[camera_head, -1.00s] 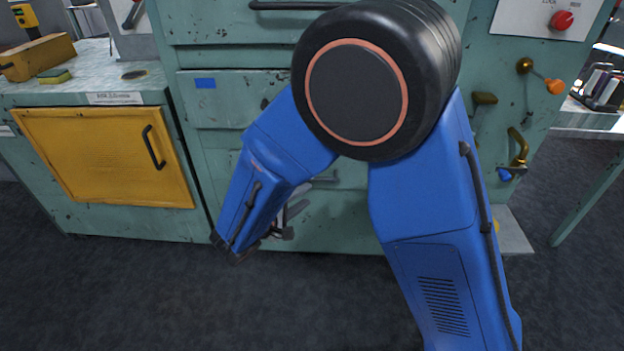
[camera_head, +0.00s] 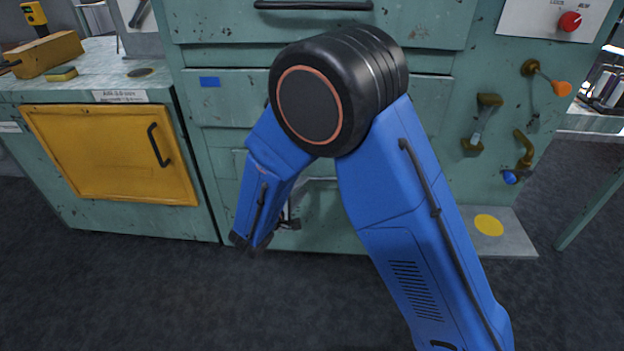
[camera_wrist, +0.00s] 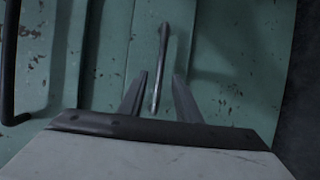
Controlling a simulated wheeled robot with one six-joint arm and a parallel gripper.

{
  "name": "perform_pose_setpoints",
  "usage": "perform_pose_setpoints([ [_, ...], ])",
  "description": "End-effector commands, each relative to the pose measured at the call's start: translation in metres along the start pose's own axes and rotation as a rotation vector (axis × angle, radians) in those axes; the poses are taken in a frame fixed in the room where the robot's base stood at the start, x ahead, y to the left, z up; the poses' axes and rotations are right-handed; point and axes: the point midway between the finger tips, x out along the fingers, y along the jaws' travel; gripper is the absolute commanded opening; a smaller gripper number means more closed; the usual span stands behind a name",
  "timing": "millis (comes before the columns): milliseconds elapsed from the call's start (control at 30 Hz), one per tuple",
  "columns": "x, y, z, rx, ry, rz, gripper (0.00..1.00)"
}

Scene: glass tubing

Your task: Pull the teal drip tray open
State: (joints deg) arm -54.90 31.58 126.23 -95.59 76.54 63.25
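The teal drip tray's front (camera_wrist: 145,45) fills the middle of the wrist view, with a thin grey bar handle (camera_wrist: 162,50) on it. In the head view, part of a grey handle (camera_head: 322,180) shows low on the teal cabinet, just right of my blue forearm. My gripper (camera_wrist: 161,76) is open, with its two fingers apart. In the wrist view the handle's lower part appears between the fingers; I cannot tell whether they reach around it. In the head view my gripper (camera_head: 287,215) is mostly hidden by my own arm.
A yellow door (camera_head: 110,155) with a black handle is at left. Brass valves and a red knob (camera_head: 570,21) are at right. A grey plate with a yellow disc (camera_head: 488,225) lies low right. Floor in front is clear.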

Motion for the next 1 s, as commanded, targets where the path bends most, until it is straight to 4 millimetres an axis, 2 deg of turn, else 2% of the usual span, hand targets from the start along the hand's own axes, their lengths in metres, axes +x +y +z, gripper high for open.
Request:
perform_pose_setpoints([
  [200, 0.039, -0.001, 0.001, -0.001, -0.003, -0.001, 0.31],
  [400, 0.065, 0.0, 0.001, 0.0, -0.002, 0.0, 0.31],
  [600, 0.077, -0.001, 0.0, -0.001, 0.0, -0.001, 0.31],
  [900, 0.078, -0.001, 0.0, -0.001, 0.0, -0.001, 0.31],
  [1000, 0.078, -0.001, 0.0, -0.001, 0.0, -0.001, 0.07],
])
